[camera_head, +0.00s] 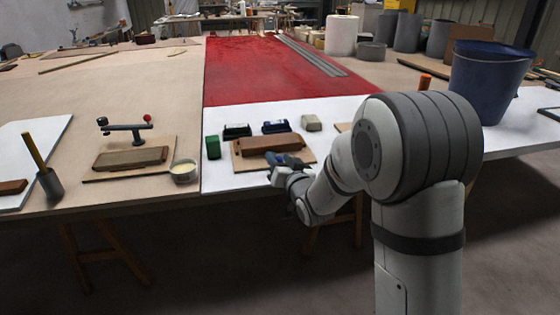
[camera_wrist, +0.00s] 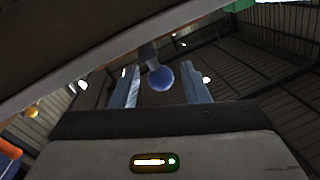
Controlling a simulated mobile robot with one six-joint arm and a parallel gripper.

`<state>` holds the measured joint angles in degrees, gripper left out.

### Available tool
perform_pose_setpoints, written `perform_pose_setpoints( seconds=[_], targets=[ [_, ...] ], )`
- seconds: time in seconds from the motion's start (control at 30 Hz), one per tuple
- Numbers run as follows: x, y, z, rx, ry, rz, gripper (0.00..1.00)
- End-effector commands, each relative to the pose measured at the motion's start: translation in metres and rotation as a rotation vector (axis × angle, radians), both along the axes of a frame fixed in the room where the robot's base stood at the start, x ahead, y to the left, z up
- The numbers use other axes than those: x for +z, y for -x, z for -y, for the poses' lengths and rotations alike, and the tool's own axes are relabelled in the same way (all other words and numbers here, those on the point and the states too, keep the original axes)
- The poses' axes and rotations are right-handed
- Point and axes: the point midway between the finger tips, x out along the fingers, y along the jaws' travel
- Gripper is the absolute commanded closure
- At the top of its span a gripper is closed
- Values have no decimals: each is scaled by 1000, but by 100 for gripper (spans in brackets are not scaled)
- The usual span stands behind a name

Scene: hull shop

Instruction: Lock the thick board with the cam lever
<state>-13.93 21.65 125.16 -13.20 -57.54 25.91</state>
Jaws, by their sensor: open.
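In the head view my gripper (camera_head: 278,163) is at the front edge of the white table area, just in front of a thick brown board (camera_head: 268,142) on a plywood base (camera_head: 240,161). In the wrist view its two fingers (camera_wrist: 160,90) are open. A blue ball knob (camera_wrist: 160,79) on a dark stem appears between them; I cannot tell whether either finger touches it. The rest of this lever is hidden. Another fixture on the left has an olive-brown board (camera_head: 130,158) and a dark lever arm (camera_head: 126,128) with red and black knobs.
A blue bucket (camera_head: 487,85) stands right. The red surface (camera_head: 265,80) is mostly clear.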

Motion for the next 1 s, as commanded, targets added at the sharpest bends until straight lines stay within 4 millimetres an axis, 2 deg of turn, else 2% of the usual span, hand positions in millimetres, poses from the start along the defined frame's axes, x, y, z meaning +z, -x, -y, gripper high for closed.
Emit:
perform_pose_setpoints(
  seconds=[0.33, 0.83, 1.0],
  targets=[
    [0, -6, -3, 0, 0, -1, 58],
    [0, -5, -3, 1, 0, -1, 98],
    [0, -5, -3, 0, 0, -1, 100]
  ],
)
